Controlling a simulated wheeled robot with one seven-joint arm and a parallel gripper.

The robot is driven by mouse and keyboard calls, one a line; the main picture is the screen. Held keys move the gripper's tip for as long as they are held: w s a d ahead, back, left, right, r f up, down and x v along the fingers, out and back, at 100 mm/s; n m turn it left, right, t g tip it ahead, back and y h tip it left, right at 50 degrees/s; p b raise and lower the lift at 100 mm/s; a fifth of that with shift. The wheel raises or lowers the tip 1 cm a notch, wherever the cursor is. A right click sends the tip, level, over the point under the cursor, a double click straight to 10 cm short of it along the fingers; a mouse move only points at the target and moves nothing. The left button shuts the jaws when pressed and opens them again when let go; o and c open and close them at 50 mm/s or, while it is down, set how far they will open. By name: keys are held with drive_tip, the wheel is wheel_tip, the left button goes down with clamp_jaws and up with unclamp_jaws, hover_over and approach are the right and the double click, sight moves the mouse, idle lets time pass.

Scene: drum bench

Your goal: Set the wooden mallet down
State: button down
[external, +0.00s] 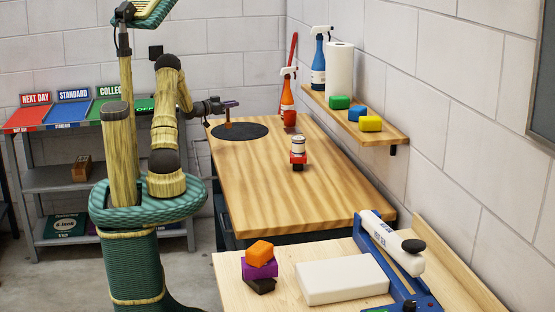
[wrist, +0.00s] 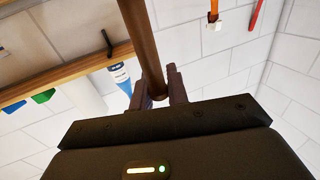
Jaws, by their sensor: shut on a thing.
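My gripper (external: 231,104) is at the far left end of the wooden bench (external: 300,185), above a round black pad (external: 257,131). It is shut on the brown wooden mallet (external: 228,118), which hangs down from the fingers toward the pad. I cannot tell whether the mallet's lower end touches the pad. In the wrist view, the mallet's round brown shaft (wrist: 138,40) runs from the top edge down between the two fingers of my gripper (wrist: 161,88). The mallet's head is not clearly seen there.
A small red-and-white jar (external: 298,150) stands mid-bench. A red cup (external: 290,118) and an orange spray bottle (external: 287,97) stand at the back. A wall shelf (external: 385,137) holds colored blocks, a paper roll and a blue bottle. The front half of the bench is clear.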

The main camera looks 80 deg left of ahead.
wheel_tip(320, 180, down, 5)
drive_tip(key=shift+f, duration=0.1)
drive_tip(key=shift+f, duration=1.85)
drive_tip(key=shift+f, duration=0.1)
drive_tip(key=shift+f, duration=0.15)
drive_tip(key=c, duration=1.4)
unclamp_jaws()
drive_tip(key=shift+o, duration=0.2)
